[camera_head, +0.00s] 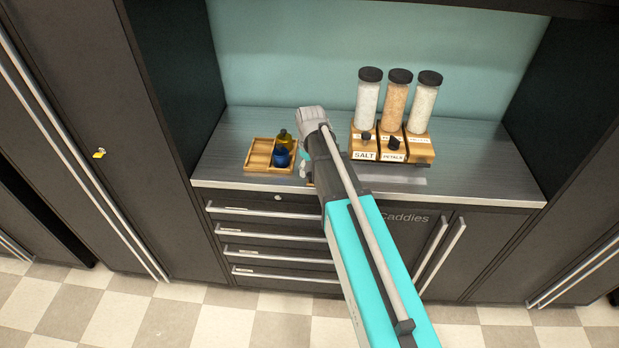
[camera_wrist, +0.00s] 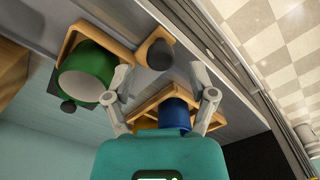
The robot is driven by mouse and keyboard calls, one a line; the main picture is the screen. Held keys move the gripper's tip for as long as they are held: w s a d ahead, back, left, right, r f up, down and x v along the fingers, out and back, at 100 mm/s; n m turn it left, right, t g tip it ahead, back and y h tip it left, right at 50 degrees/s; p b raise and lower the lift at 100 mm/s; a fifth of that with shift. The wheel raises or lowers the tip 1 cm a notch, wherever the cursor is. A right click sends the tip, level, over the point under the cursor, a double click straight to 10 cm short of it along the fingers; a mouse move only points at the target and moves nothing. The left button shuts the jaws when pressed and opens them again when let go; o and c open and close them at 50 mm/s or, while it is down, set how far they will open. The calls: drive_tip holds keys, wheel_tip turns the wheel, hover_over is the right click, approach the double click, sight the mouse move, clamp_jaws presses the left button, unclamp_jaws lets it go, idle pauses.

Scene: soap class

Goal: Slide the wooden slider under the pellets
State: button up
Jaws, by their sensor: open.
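The pellets dispenser, judged by its place as the rightmost of three, is a clear cylinder (camera_head: 424,105) of pale grains on a wooden stand (camera_head: 420,150); its label is too small to read. In the wrist view a green cup (camera_wrist: 88,75) sits in a square wooden frame (camera_wrist: 72,42), which looks like the slider. My gripper (camera_wrist: 160,80) is open and empty, its left finger beside the green cup. In the head view my arm hides the cup, the frame and most of my gripper.
The salt cylinder (camera_head: 368,97) and petals cylinder (camera_head: 397,100) stand left of it. A wooden tray (camera_head: 259,154) holds a blue bottle (camera_head: 281,157) and a yellowish bottle (camera_head: 284,139). A small wooden piece (camera_wrist: 141,52) bears a dark round object (camera_wrist: 160,55). The counter's far right is clear.

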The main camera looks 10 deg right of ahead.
drive_tip(key=shift+f+b, duration=0.7)
drive_tip(key=shift+f, duration=0.3)
clamp_jaws()
